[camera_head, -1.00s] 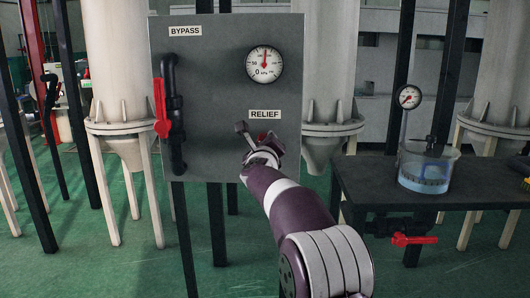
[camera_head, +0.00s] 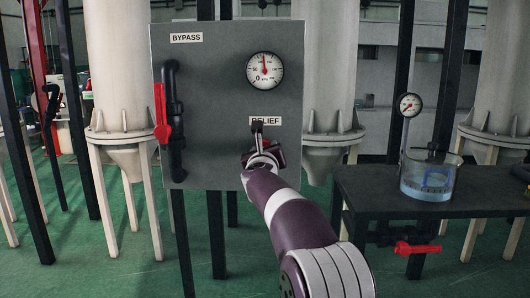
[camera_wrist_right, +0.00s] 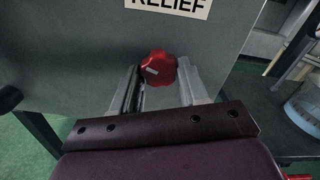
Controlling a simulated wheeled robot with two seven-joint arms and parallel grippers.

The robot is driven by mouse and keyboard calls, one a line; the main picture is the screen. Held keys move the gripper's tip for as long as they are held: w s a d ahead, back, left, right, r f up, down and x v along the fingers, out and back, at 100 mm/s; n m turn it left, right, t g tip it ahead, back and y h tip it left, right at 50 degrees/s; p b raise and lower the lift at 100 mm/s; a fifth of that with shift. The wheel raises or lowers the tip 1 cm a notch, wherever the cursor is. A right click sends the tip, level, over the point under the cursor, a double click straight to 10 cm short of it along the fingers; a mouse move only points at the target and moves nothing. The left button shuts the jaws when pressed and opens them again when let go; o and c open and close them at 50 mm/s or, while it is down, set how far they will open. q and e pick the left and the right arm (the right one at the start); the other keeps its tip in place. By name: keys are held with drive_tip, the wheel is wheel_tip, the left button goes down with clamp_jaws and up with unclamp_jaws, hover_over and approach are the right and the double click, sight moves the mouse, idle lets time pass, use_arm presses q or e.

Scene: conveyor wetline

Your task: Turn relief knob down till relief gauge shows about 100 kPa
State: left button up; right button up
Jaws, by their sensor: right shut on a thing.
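The red relief knob (camera_wrist_right: 158,68) sits on the grey panel (camera_head: 215,110) below the RELIEF label (camera_head: 265,121). In the right wrist view it lies between the two fingers of my right gripper (camera_wrist_right: 158,78), which is shut on it. In the head view my right gripper (camera_head: 260,143) covers most of the knob and overlaps the label. The round white gauge (camera_head: 265,71) above has a red needle pointing almost straight up; its small numbers are hard to read. My left gripper is not in view.
A black bypass pipe (camera_head: 174,120) with a red lever (camera_head: 161,112) is on the panel's left. At right, a dark table (camera_head: 360,190) carries a clear water container (camera_head: 428,178) and a small gauge (camera_head: 410,104). A red valve handle (camera_head: 417,248) sits below.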

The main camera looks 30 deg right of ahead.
drive_tip(key=o, duration=1.1)
drive_tip(key=shift+c, duration=0.2)
drive_tip(key=v, duration=1.2)
drive_tip(key=shift+s+a, duration=0.25)
drive_tip(key=shift+f, duration=0.1)
